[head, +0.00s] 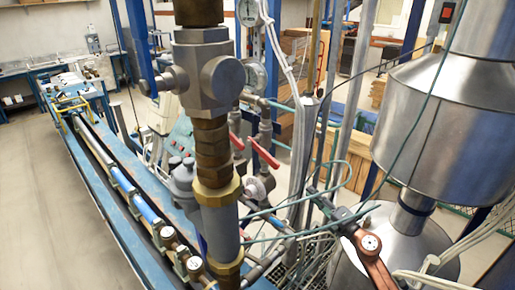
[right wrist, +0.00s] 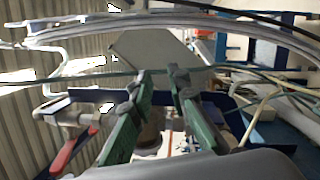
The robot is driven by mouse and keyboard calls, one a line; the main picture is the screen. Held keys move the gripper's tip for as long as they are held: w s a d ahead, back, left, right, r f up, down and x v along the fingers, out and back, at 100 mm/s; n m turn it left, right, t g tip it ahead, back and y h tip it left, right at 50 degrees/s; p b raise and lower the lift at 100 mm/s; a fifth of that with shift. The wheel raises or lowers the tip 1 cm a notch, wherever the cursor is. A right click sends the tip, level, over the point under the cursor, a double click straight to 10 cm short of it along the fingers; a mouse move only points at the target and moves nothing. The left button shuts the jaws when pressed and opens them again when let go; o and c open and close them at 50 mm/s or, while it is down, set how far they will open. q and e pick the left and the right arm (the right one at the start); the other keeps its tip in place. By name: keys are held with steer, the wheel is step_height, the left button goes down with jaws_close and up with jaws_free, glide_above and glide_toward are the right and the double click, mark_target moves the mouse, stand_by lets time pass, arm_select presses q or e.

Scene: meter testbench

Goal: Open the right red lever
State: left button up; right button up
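Two red levers sit on the pipework behind the thick vertical pipe in the head view. The right red lever (head: 263,153) slants down to the right from its valve, and the left red lever (head: 236,141) is partly hidden by the pipe. My right gripper (head: 322,197) is to the right of and below the right lever, apart from it. In the right wrist view, my right gripper (right wrist: 160,80) has its green fingers spread with nothing held between them. A red lever (right wrist: 73,150) shows at the left there, outside the fingers; I cannot tell which one. My left gripper is not in view.
The thick vertical pipe (head: 211,150) stands in front. A large metal vessel (head: 440,120) fills the right side. Thin green and white cables (head: 297,130) hang around the right gripper; cables also cross the right wrist view (right wrist: 150,35). A blue bench (head: 110,200) runs along the left.

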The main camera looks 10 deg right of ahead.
mark_target(260, 153)
steer(key=s+a+r+n+g+y+p, duration=0.1)
steer(key=s+a+r+n+y, duration=0.2)
steer(key=r, duration=0.6)
steer(key=s+a+r+n+y+p, duration=0.15)
steer(key=a+r+n, duration=0.35)
steer(key=r, duration=0.5)
steer(key=s+a+r+n+p, duration=0.1)
steer(key=s+a+n, duration=0.1)
steer(key=n, duration=0.1)
steer(key=s+a+r+n+g+h+p, duration=0.1)
steer(key=s+a+n, duration=0.1)
steer(key=n, duration=0.1)
steer(key=s+a+r+n+g+p, duration=0.1)
steer(key=s+a+n, duration=0.1)
steer(key=a+n, duration=0.1)
steer(key=shift+s+a+r+n+h, duration=0.1)
steer(key=shift+s+r+n+h, duration=0.2)
steer(key=shift+s+n+h, duration=0.1)
steer(key=p+x, duration=0.3)
steer(key=x, duration=0.8)
steer(key=shift+w, duration=0.15)
steer(key=shift+w+a, duration=0.25)
steer(key=shift+w, duration=0.05)
jaws_close()
